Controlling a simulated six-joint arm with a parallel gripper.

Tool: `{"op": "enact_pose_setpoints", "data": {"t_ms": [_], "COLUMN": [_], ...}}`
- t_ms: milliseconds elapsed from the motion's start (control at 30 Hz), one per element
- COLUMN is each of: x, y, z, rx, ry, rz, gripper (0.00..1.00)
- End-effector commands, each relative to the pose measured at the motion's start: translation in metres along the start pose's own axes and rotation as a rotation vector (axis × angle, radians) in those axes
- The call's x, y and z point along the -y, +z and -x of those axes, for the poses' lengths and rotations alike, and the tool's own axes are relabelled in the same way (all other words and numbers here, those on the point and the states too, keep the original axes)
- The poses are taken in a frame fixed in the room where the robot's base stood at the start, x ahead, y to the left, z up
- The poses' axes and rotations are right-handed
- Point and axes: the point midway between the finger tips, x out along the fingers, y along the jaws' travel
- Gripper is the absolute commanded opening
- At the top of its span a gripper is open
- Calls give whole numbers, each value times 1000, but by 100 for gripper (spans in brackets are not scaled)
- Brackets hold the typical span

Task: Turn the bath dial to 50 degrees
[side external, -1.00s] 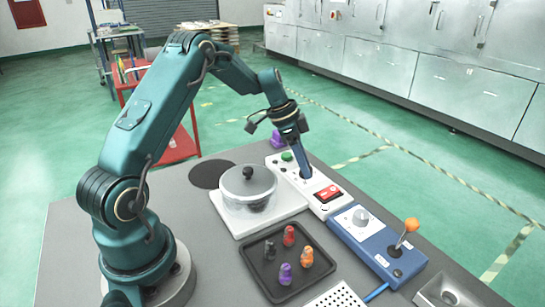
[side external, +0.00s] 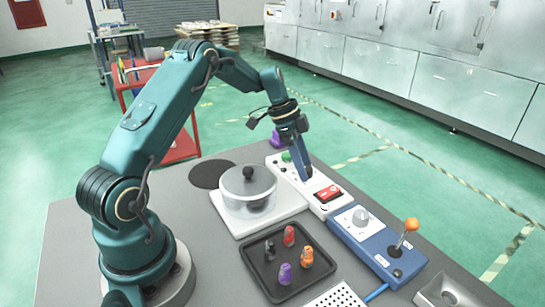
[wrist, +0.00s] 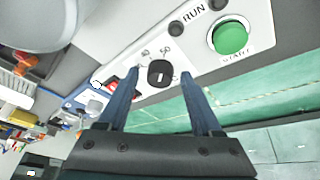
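The bath dial (wrist: 160,73) is a small black knob with a white mark, on a white control panel (wrist: 227,18). A printed "50" and other markings stand beside it; I cannot read its exact setting. My gripper (wrist: 159,74) is open, with one blue finger on each side of the dial and a visible gap on both sides. I cannot tell whether the fingertips reach down to the knob's height. In the side external view my gripper (side external: 308,179) points down over the panel, and the dial is hidden behind the fingers.
On the panel, a green START button (wrist: 230,38) and a red switch (side external: 327,193) flank the dial. A lidded pot (side external: 248,188) stands beside the panel. A black tray (side external: 262,287) with several small figures and a blue joystick box (side external: 372,246) are nearer the camera.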

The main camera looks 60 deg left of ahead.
Motion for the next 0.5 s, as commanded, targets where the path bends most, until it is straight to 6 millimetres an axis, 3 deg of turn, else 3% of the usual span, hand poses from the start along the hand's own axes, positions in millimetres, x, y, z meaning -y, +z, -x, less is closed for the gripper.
{"op": "enact_pose_setpoints", "data": {"t_ms": [300,500], "x": [0,1], "y": [-1,-1], "z": [1,24], "rx": [-3,-4], "ry": [-2,-6], "rz": [0,0], "gripper": [71,71]}}
